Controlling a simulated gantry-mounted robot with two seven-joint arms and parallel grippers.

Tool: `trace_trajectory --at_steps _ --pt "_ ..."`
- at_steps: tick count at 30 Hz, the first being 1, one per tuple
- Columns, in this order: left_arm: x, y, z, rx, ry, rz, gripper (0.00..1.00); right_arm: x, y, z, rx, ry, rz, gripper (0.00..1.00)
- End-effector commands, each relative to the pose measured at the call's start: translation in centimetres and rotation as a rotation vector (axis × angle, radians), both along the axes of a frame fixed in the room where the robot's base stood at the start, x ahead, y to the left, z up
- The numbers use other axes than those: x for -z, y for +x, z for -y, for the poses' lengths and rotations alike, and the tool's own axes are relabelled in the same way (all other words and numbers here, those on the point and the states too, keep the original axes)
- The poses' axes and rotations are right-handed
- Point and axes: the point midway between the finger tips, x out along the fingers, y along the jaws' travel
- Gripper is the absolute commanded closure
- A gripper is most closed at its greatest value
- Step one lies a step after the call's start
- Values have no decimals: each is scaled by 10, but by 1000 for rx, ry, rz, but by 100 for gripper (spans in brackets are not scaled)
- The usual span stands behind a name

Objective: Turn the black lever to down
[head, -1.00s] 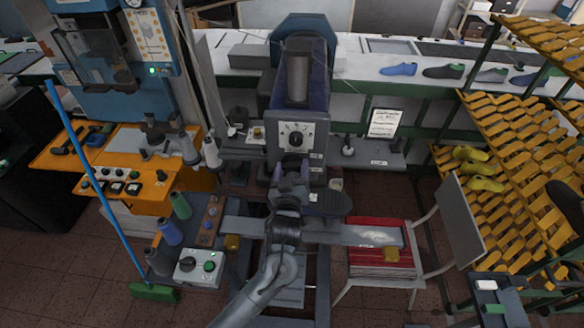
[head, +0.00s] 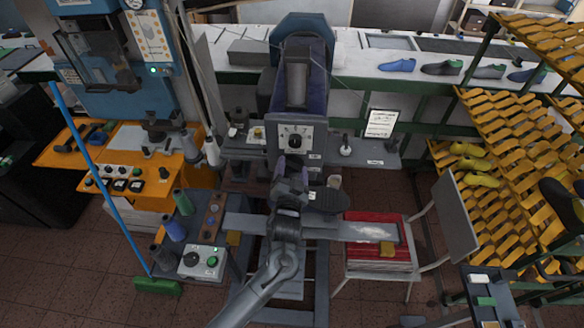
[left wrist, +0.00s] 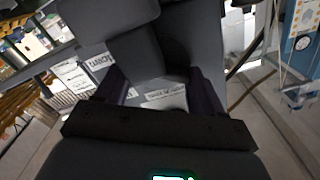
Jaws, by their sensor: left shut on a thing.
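The blue-grey machine (head: 297,85) stands in the middle of the head view, with a dial (head: 295,141) on its front plate. My left gripper (head: 291,168) is at the machine's front, just below that dial. In the left wrist view its dark purple fingers (left wrist: 162,92) stand either side of a dark grey part, which I take for the black lever (left wrist: 165,50). The gripper is shut on it. In the head view the fingers and wrist cover most of the lever, so its exact angle cannot be told. My right gripper is not in view.
A red-seated chair (head: 378,245) stands at the front right, beside a yellow rack (head: 500,150). A control box (head: 203,262) and spools sit at the left, near a blue-handled broom (head: 100,180). Small upright controls (head: 346,146) stand right of the dial.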

Motion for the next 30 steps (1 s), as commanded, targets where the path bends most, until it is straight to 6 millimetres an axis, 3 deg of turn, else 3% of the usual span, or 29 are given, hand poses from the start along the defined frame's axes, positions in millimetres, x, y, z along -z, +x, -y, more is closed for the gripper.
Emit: trace_trajectory --at_steps 21,22,27,30 --pt "1 0 0 -1 85 6 62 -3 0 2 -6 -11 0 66" --pt "1 0 0 -1 85 6 30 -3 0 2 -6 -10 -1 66" --pt "1 0 0 0 84 7 6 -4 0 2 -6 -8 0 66" --pt "0 0 0 0 83 7 6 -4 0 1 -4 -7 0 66"
